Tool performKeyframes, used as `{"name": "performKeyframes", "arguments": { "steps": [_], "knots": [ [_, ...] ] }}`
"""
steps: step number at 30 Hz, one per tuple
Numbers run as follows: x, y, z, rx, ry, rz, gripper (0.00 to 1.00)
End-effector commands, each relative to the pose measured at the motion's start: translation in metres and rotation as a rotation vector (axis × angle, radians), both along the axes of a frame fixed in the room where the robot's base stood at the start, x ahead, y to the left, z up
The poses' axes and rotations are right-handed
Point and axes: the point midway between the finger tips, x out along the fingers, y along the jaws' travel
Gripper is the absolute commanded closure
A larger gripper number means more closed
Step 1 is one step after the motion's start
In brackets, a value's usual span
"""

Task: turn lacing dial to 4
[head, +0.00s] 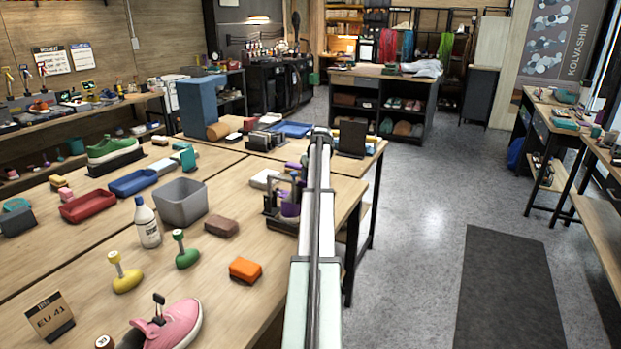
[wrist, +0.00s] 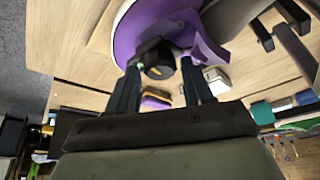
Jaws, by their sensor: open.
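The lacing dial (wrist: 158,58) is a small black knob on a purple shoe-like piece (wrist: 140,25) in the wrist view. My gripper (wrist: 161,72) is open, with one dark finger on each side of the dial. I cannot tell whether the fingers touch it. No number or mark on the dial is readable. In the head view the purple piece (head: 290,210) shows in a dark stand (head: 271,205) near the right edge of the workbench, left of my arm. The dial and my fingertips cannot be made out clearly there.
The workbench (head: 190,285) holds a grey bin (head: 181,203), a brown block (head: 221,227), an orange block (head: 245,269) and a pink sneaker (head: 175,325). A dark upright panel (head: 352,138) stands behind the stand.

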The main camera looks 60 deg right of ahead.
Motion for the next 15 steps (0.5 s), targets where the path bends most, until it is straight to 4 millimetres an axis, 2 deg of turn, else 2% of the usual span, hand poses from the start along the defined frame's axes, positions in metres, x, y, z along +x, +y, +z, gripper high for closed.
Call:
{"name": "performKeyframes", "arguments": {
  "steps": [15],
  "knots": [
    [-0.029,0.022,0.088,-0.002,-0.001,0.0,0.49]
  ]
}}
